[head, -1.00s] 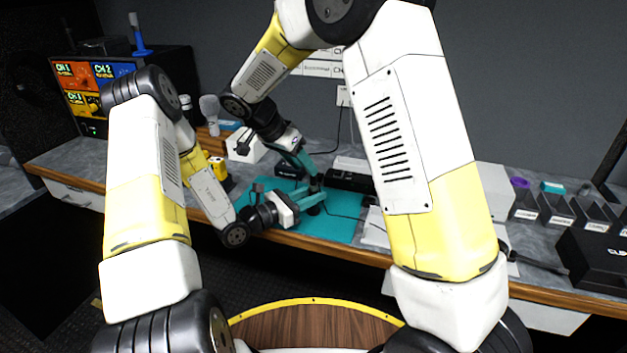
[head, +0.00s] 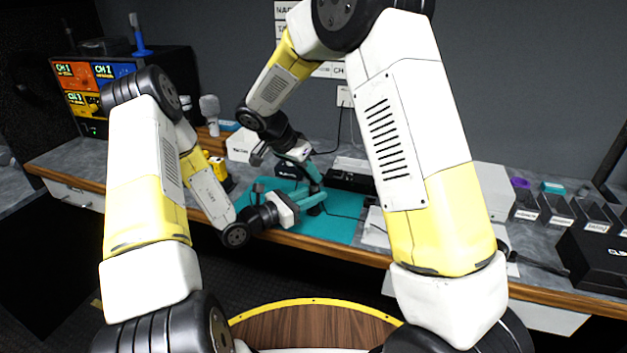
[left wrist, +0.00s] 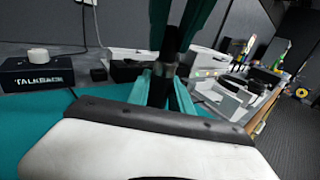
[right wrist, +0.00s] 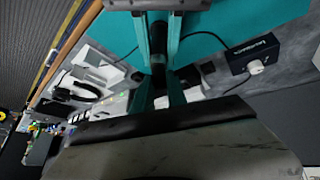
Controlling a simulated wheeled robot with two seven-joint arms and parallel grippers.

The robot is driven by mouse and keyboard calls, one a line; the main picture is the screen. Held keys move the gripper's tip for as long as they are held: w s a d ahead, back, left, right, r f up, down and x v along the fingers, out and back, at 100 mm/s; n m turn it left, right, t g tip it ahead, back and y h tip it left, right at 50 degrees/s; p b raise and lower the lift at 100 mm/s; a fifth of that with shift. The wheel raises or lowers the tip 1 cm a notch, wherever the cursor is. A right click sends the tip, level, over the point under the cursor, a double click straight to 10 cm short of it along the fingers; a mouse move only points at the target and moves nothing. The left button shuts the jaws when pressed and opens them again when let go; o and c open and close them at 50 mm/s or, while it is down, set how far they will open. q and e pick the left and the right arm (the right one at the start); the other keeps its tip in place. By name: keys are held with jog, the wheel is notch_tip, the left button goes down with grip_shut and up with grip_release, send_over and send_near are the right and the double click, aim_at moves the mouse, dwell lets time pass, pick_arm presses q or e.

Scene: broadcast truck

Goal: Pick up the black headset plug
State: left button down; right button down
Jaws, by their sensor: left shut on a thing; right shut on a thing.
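The black headset plug (left wrist: 172,42) is a dark upright cylinder between the teal fingers of both grippers. My left gripper (head: 316,202) comes in low from the left and is shut on its lower part. My right gripper (head: 317,180) reaches down from above and is shut on its upper part. The dark piece also shows between the two finger pairs in the right wrist view (right wrist: 158,62). The fingers hide much of it, and I cannot tell whether it is one piece or two joined. Both grippers are over the teal mat (head: 338,227).
A black TALKBACK box (left wrist: 38,74) with a pale knob stands on the mat's far side. A black headset (right wrist: 85,92) lies on the bench. Labelled dark bins (head: 556,210) stand at the right. A thin cable crosses the mat. The mat's front is clear.

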pick_arm(q)
jog(key=shift+w, duration=0.1)
jog(key=shift+a, duration=0.1)
pick_arm(e)
notch_tip(320, 180, up, 4)
jog(key=shift+f, duration=0.1)
jog(key=s+a, duration=0.2)
jog(key=s, duration=0.6)
jog(key=s+a, duration=0.3)
jog(key=s, duration=0.6)
jog(key=shift+a+f, duration=0.15)
jog(key=shift+a, duration=0.1)
jog(key=shift+s, duration=0.1)
pick_arm(q)
jog(key=c, duration=1.1)
grip_release()
